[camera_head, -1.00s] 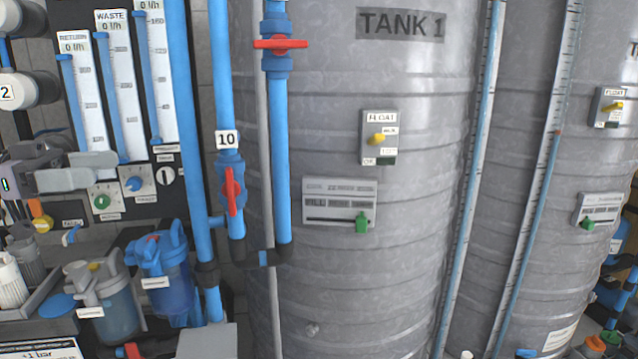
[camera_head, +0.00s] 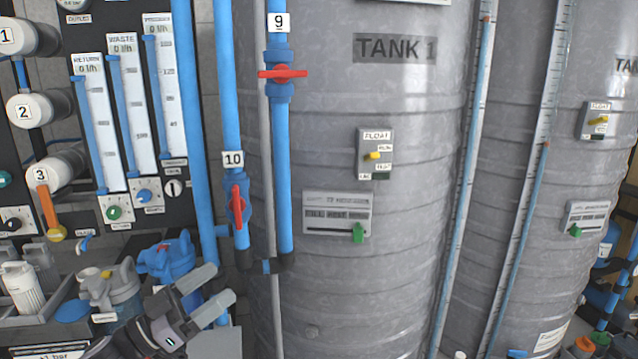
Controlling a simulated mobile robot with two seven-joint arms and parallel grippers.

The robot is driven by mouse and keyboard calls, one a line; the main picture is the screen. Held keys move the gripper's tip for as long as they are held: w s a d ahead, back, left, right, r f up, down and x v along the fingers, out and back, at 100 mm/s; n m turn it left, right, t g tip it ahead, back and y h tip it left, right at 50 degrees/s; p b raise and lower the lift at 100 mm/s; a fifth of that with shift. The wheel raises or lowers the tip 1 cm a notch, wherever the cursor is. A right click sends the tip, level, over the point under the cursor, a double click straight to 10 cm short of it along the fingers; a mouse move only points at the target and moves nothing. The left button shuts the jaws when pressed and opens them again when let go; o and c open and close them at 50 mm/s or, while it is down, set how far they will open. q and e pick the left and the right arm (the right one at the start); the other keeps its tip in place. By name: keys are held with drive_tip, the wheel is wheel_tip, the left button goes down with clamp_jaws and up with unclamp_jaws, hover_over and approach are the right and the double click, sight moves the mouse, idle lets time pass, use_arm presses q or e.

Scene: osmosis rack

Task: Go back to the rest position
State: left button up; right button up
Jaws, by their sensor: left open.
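My left gripper (camera_head: 203,294) is at the lower left, its two grey fingers apart with nothing between them. It is in front of the lower part of the blue pipes, below the blue filter housing (camera_head: 168,258), and hides part of that housing. My right gripper is not in view.
The large grey tank marked TANK 1 (camera_head: 400,200) fills the middle, with a float switch box (camera_head: 375,153) on it. Blue pipes with red-handled valves 9 (camera_head: 283,73) and 10 (camera_head: 238,205) stand left of it. A dark panel with flow meters (camera_head: 128,100) is at the left.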

use_arm(q)
drive_tip(key=s+d+f+n+t+y+p, duration=0.1)
drive_tip(key=s+f+n+t+y+p, duration=0.25)
drive_tip(key=s+f+n+y, duration=0.7)
drive_tip(key=s+a+f+m+g+y+p, duration=0.1)
drive_tip(key=s+f+g+y, duration=0.1)
drive_tip(key=s+f, duration=0.4)
drive_tip(key=s+a+f+g+y+p, duration=0.1)
drive_tip(key=s+f+g+y, duration=0.2)
drive_tip(key=s+f, duration=0.3)
drive_tip(key=s+g, duration=0.1)
drive_tip(key=s, duration=0.4)
drive_tip(key=shift+a+m, duration=0.25)
drive_tip(key=shift+m, duration=0.1)
drive_tip(key=shift+s+r, duration=0.1)
